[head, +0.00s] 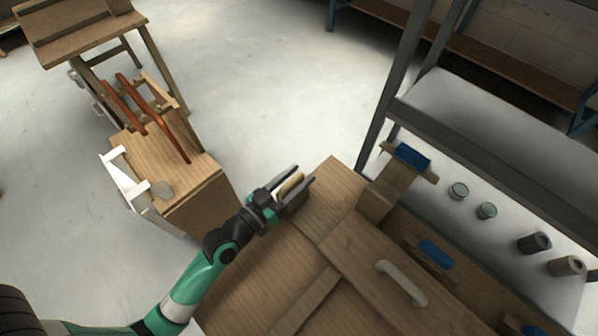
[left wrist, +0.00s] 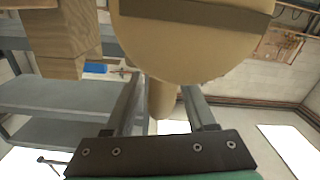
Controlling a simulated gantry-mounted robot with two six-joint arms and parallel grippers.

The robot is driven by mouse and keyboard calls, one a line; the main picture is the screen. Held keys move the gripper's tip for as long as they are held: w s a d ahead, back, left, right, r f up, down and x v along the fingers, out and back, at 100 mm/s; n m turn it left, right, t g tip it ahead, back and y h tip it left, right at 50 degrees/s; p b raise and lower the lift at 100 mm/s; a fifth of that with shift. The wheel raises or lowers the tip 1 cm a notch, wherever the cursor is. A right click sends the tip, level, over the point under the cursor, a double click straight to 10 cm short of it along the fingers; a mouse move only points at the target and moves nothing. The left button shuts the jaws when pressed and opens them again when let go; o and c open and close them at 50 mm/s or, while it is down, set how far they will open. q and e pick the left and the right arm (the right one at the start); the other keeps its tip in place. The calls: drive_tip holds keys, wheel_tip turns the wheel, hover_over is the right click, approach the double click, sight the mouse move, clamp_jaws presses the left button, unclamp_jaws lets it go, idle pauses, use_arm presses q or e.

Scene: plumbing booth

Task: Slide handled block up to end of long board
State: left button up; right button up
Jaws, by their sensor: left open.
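My left gripper (head: 304,174) is open over the far left edge of the workbench, with a tan rounded wooden piece (head: 291,186) between its fingers. In the left wrist view this piece (left wrist: 190,45) is large and round with a dark band, and a narrower tan peg (left wrist: 163,98) shows between the open fingers (left wrist: 162,92). I cannot tell whether the fingers touch it. A pale curved handle (head: 402,283) stands on a wide wooden board or block (head: 355,262) to the right. A long narrow board (head: 306,300) lies left of that. My right gripper is not in view.
A wooden block with a blue-topped part (head: 411,156) stands at the bench's far end. Another blue piece (head: 436,252) lies nearer. A grey shelf (head: 470,110) with several small cans (head: 486,211) runs along the right. A wooden cabinet (head: 190,190) stands at left beyond open floor.

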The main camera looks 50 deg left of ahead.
use_arm(q)
drive_tip(key=shift+w, duration=0.35)
clamp_jaws()
idle(1.2)
